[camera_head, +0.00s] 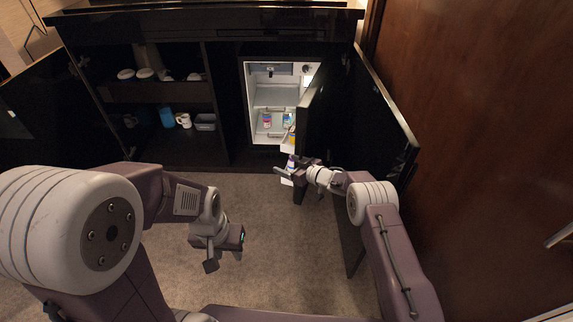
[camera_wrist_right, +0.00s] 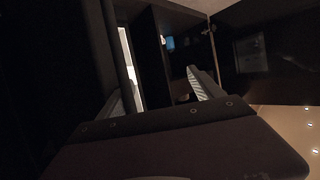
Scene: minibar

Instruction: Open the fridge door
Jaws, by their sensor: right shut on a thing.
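The fridge (camera_head: 276,97) is in the right part of the dark cabinet, and its lit white interior shows. Its dark fridge door (camera_head: 314,112) stands partly open, swung out to the right, with items on its inner shelves. My right gripper (camera_head: 291,172) is at the door's lower free edge and is shut on the door. Its two fingers (camera_wrist_right: 160,92) show apart in the right wrist view, where the gripped edge is too dark to make out well. My left gripper (camera_head: 227,252) is open and empty above the carpet, away from the fridge.
An open black cabinet door (camera_head: 385,115) stands right of the fridge door, near a brown wooden door (camera_head: 490,130). Shelves at left hold cups, a blue container (camera_head: 166,117) and a grey bin (camera_head: 205,122). Another cabinet door (camera_head: 40,115) is open at far left.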

